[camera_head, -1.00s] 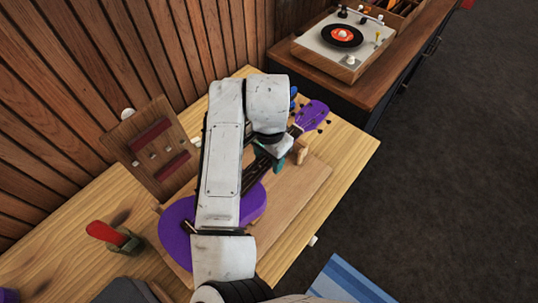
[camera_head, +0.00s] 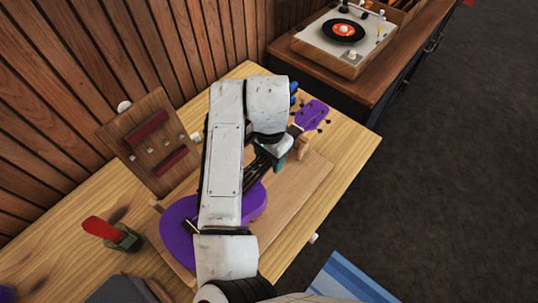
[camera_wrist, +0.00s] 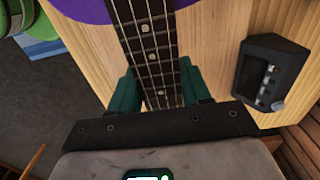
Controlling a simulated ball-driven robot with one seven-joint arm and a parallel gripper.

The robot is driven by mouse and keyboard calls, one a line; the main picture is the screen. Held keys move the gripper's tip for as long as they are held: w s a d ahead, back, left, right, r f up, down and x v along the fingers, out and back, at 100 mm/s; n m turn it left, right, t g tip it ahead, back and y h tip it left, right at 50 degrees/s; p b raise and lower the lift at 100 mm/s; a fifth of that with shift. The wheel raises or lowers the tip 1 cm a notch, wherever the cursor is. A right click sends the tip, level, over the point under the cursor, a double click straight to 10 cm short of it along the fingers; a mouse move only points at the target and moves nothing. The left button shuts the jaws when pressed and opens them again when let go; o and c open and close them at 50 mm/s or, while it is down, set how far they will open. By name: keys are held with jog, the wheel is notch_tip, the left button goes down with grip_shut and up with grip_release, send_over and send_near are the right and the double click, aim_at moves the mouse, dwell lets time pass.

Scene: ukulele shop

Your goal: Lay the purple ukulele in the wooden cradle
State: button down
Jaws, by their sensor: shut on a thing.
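The purple ukulele (camera_head: 180,232) lies lengthwise over a pale wooden board with a raised edge (camera_head: 318,180), which looks like the cradle. A small wooden peg (camera_head: 303,147) stands beside the neck near the headstock (camera_head: 311,115). My arm hides the middle of the ukulele. My gripper (camera_wrist: 160,88) is shut on the dark fretted neck (camera_wrist: 146,40), a teal finger on each side. The purple body (camera_wrist: 90,8) shows at the top of the wrist view. I cannot tell whether the body touches the board.
A dark wooden panel with red pads (camera_head: 150,140) leans by the slatted wall. A red-handled clamp (camera_head: 105,230) stands at the bench's left. A dark device (camera_wrist: 270,72) stands beside the neck. A turntable (camera_head: 343,40) is at the back; the bench's right edge drops to dark floor.

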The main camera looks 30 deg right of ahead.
jog(key=shift+f+b, duration=1.2)
jog(key=shift+f, duration=0.75)
jog(key=shift+c, duration=2.2)
grip_release()
jog(key=shift+r, duration=0.1)
jog(key=shift+r+p, duration=0.9)
jog(key=shift+r, duration=0.1)
jog(key=shift+r+p, duration=1.1)
jog(key=shift+r, duration=0.1)
